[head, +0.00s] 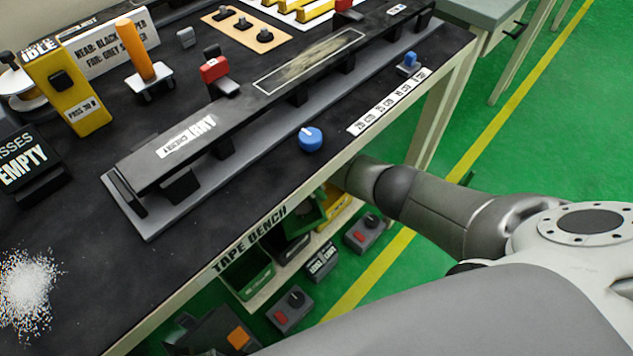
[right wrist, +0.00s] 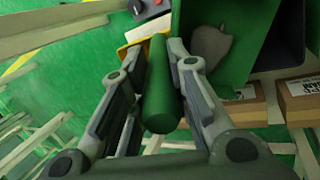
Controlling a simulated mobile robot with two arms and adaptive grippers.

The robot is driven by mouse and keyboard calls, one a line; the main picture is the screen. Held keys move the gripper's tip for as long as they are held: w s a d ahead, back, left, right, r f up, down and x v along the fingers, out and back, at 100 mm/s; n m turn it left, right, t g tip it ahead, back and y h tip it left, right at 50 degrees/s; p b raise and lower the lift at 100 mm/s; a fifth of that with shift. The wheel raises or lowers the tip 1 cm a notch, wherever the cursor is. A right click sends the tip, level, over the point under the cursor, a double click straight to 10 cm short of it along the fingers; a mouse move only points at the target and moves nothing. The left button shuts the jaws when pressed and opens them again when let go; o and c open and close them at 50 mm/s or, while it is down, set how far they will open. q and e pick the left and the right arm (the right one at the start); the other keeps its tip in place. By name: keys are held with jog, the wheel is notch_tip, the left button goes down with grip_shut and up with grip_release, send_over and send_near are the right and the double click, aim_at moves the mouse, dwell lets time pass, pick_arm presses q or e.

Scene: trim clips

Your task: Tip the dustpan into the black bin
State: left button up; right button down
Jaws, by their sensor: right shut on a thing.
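In the right wrist view my right gripper (right wrist: 158,100) is shut on a thick green handle (right wrist: 160,85), one finger on each side. Beside the handle is a green, flat-walled body (right wrist: 255,25) with a grey patch in it; I take it for the dustpan, though the join with the handle is not clear. In the head view my right arm reaches to the bench's front edge, and its gripper is hidden there. A dark bin (head: 293,250) stands among green bins under the bench; I cannot tell whether it is the black bin. My left gripper is not in view.
The black bench top (head: 80,240) carries a long dark rail (head: 270,100), a blue knob (head: 311,139) and a white speckled patch (head: 27,290). Green bins (head: 247,282) and a yellow bin (head: 333,208) sit below it. Small grey boxes (head: 290,309) stand near the bins.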

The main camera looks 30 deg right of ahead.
jog(key=shift+a+r+h, duration=0.2)
jog(key=shift+a+h, duration=0.1)
jog(key=shift+a, duration=0.05)
jog(key=shift+w+a+f+b, duration=0.1)
jog(key=shift+a+f+b, duration=0.05)
jog(key=shift+a+b, duration=0.2)
pick_arm(q)
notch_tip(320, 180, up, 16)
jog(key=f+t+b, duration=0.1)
jog(key=b, duration=0.5)
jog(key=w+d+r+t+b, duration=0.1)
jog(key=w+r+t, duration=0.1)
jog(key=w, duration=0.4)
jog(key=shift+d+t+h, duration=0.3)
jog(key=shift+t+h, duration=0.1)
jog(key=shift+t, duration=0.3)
pick_arm(e)
jog(key=a+h, duration=0.2)
jog(key=a, duration=0.1)
jog(key=a+h, duration=0.2)
jog(key=shift+w+a, duration=0.1)
jog(key=shift+w, duration=0.25)
